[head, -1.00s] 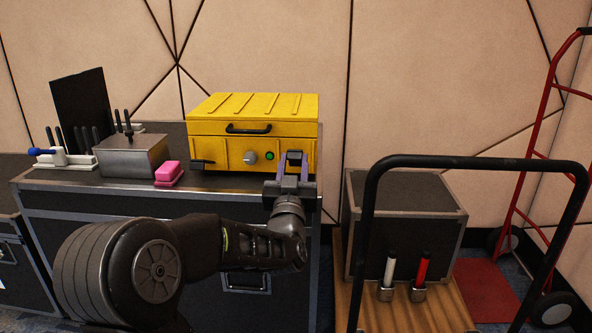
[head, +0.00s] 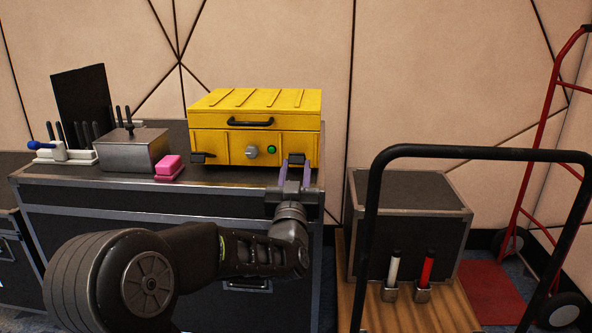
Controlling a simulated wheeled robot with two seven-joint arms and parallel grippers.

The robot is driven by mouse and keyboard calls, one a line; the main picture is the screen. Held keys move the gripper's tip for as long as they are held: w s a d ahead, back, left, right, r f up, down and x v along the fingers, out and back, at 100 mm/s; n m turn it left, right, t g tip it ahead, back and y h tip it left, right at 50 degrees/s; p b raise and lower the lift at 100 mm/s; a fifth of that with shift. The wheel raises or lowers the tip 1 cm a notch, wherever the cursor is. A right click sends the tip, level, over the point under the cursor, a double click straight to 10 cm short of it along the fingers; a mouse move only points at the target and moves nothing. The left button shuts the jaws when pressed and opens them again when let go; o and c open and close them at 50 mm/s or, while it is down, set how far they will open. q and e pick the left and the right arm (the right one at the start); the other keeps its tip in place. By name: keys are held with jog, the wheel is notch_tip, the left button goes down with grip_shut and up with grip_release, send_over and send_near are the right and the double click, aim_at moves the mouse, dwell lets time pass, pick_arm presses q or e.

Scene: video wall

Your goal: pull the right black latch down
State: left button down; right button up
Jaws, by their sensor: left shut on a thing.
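A yellow case (head: 237,147) with a ribbed lid, black handle, grey knob and green button stands on the black flight case. Its left black latch (head: 202,158) shows at the front left. The right black latch (head: 297,158) shows only as a small dark piece at the front right, between the purple fingers of my left gripper (head: 296,165). My left gripper is shut on this latch, its wrist below it. My right gripper is not in view.
A pink block (head: 168,166), a grey metal box (head: 135,150) and a white rack (head: 68,154) stand left of the yellow case on the flight case (head: 120,200). A trolley with a black handle (head: 480,153) stands at the right.

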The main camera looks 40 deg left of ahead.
pick_arm(q)
jog(key=shift+a+f, duration=0.1)
jog(key=shift+f, duration=0.35)
jog(key=c, duration=1.4)
grip_release()
jog(key=shift+c, duration=0.2)
jog(key=shift+o, duration=0.8)
jog(key=shift+w+a+f, duration=0.1)
jog(key=shift+w, duration=0.1)
jog(key=o, duration=0.3)
jog(key=shift+r, duration=0.25)
jog(key=p+v, duration=0.1)
jog(key=v, duration=0.7)
jog(key=shift+r, duration=0.1)
